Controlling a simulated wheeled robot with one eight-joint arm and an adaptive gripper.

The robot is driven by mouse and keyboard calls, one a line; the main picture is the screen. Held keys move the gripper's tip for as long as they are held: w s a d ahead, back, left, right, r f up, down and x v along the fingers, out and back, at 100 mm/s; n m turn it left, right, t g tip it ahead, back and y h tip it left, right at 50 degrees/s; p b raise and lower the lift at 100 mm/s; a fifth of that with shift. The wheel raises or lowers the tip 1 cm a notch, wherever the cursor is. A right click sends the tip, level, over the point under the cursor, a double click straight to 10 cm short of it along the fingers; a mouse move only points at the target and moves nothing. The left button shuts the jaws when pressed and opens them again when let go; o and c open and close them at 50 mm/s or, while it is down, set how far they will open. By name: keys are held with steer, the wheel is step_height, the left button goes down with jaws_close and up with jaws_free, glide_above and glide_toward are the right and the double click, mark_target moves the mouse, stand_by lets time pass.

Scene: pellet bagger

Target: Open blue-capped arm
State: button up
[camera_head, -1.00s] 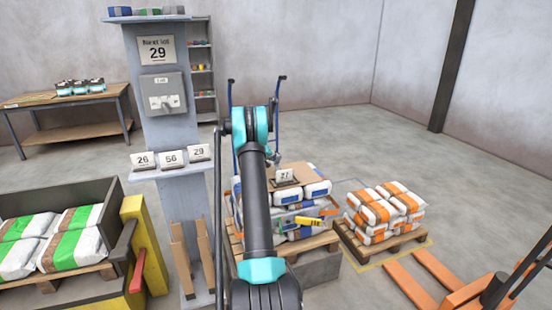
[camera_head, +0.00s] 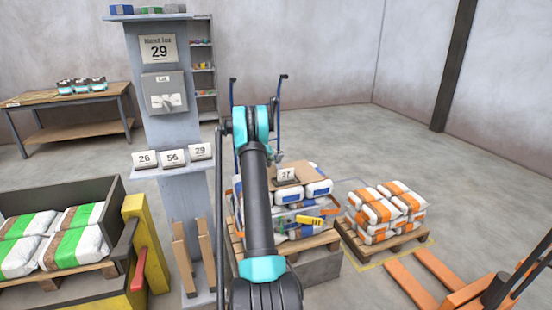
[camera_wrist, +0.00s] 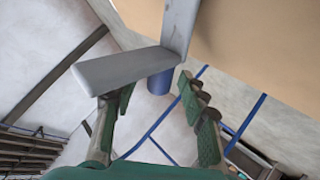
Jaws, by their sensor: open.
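In the wrist view a blue cylindrical cap (camera_wrist: 159,83) sits under a flat grey arm (camera_wrist: 120,69). The grey arm joins a grey upright piece at the top. My gripper (camera_wrist: 154,92) is open, with one green finger on each side of the cap. The cap shows between the fingertips; I cannot tell whether either finger touches it. In the head view my arm covers the middle, and only a small part of my gripper (camera_head: 277,157) shows beside it. I cannot pick out the blue cap there.
A pallet of white and blue bags (camera_head: 318,188) with a 27 card stands by my arm. Orange-striped bags (camera_head: 378,211) and an orange pallet jack (camera_head: 466,292) are at right. A grey column (camera_head: 161,60) and green-striped bags (camera_head: 70,247) are at left. Floor behind is clear.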

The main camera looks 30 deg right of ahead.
steer(key=v, duration=1.2)
